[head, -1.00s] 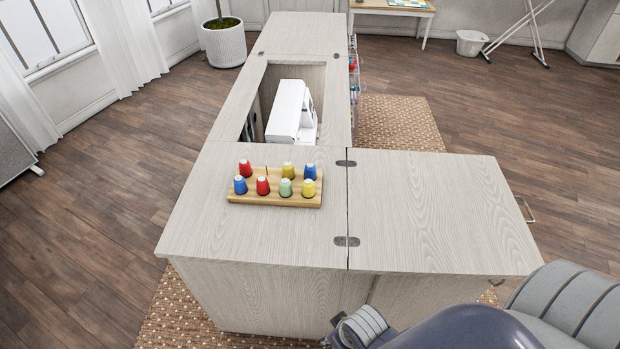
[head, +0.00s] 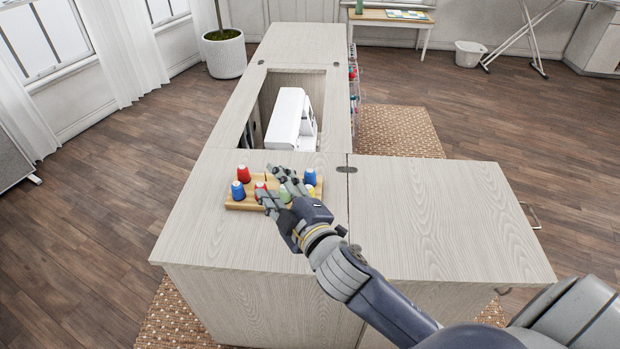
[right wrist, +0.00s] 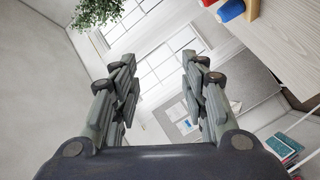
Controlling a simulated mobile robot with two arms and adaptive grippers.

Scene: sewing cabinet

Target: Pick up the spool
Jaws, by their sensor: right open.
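A wooden spool rack (head: 235,206) stands on the cabinet top with coloured spools on it. A red spool (head: 244,173) and a blue spool (head: 238,190) show at its left, and another blue spool (head: 310,177) at its right. My right gripper (head: 270,187) is open above the rack and covers some of the middle spools. A second red, a green and a yellow spool are partly hidden behind it. In the right wrist view, nothing is between the open fingers (right wrist: 158,75); a blue spool (right wrist: 231,10) shows at the top right. My left gripper is not in view.
A white sewing machine (head: 288,118) sits in the cabinet's opening behind the rack. The fold-out leaf (head: 440,220) on the right is bare. A potted plant (head: 225,55) stands on the floor at the back left.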

